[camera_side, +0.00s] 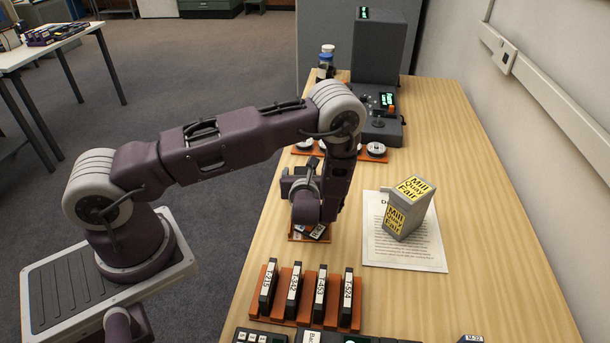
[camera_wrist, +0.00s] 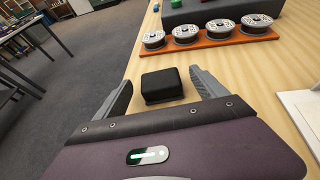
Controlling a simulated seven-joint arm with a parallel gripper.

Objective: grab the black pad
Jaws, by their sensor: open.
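The black pad (camera_wrist: 162,86) is a small dark block with rounded edges. In the wrist view it lies on the wooden table between the two grey fingers of my gripper (camera_wrist: 162,79). The fingers are open, one to each side of the pad, with gaps to both; I cannot tell how far above the table they are. In the side view my gripper (camera_side: 306,207) points down over the table's left part, and the pad cannot be made out there.
Beyond the pad stands an orange rack (camera_wrist: 222,39) with several reels. In the side view, an orange tray (camera_side: 297,236) is below my gripper, several labelled cassettes stand in a rack (camera_side: 262,314) in front, and a grey box (camera_side: 408,212) stands on a paper sheet (camera_side: 425,258) to the right.

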